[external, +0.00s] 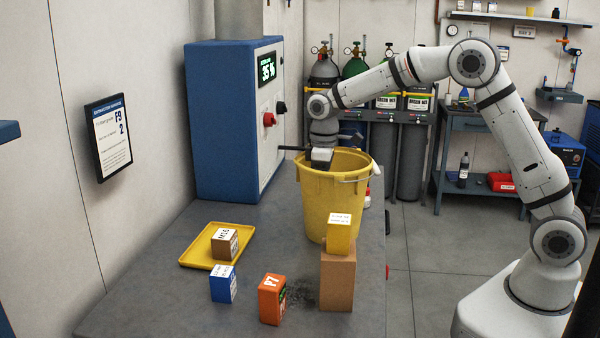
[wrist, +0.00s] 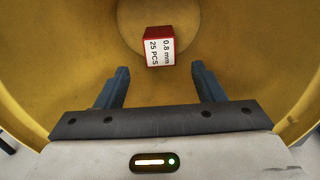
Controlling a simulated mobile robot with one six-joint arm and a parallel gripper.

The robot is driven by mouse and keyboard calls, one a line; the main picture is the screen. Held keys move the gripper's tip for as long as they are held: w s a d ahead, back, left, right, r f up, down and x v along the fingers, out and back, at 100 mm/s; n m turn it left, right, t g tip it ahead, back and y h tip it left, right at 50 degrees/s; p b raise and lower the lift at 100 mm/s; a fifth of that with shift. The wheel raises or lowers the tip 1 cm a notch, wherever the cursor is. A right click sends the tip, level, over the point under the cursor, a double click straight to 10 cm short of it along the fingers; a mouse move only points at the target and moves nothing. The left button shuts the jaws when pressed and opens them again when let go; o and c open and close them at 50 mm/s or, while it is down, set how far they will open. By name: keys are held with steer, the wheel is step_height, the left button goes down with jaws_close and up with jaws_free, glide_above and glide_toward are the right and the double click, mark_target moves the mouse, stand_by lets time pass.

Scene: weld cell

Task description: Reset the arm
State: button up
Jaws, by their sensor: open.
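My gripper (wrist: 159,85) is open, with its two dark fingers apart and nothing between them. In the external view my gripper (external: 322,160) is at the mouth of a yellow bucket (external: 325,205), pointing down, its fingertips hidden by the rim. In the wrist view the yellow bucket wall (wrist: 60,60) surrounds the fingers. A small red box (wrist: 160,46) with a white label reading "0.8 mm 25 PCS" lies inside the bucket, beyond the fingertips and apart from them.
On the grey table (external: 180,305) are a yellow tray (external: 196,250) with a brown box (external: 224,243), a blue box (external: 223,285), an orange box (external: 271,300), and a yellow box (external: 339,235) on a cardboard block (external: 338,280).

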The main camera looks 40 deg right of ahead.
steer(key=shift+r, duration=0.8)
steer(key=s+d+r+m+t, duration=0.1)
steer(key=s+d+r+m, duration=0.1)
steer(key=s+d+r, duration=0.1)
steer(key=s+d+r+m+t, duration=0.1)
steer(key=s+d+r+m, duration=0.2)
steer(key=r, duration=0.2)
steer(key=s+d+r+m+p, duration=0.1)
steer(key=s+d+r+m, duration=0.1)
steer(key=d+r+m, duration=0.1)
steer(key=shift+s+d+r+t+y, duration=0.4)
steer(key=shift+d, duration=0.15)
steer(key=s+d+r+p, duration=0.1)
steer(key=s+d+p, duration=0.1)
steer(key=s+d, duration=0.4)
steer(key=s+d+m+t+p, duration=0.1)
steer(key=s+d+p, duration=0.2)
steer(key=s+d, duration=0.4)
steer(key=s, duration=0.8)
steer(key=shift+r+h, duration=0.4)
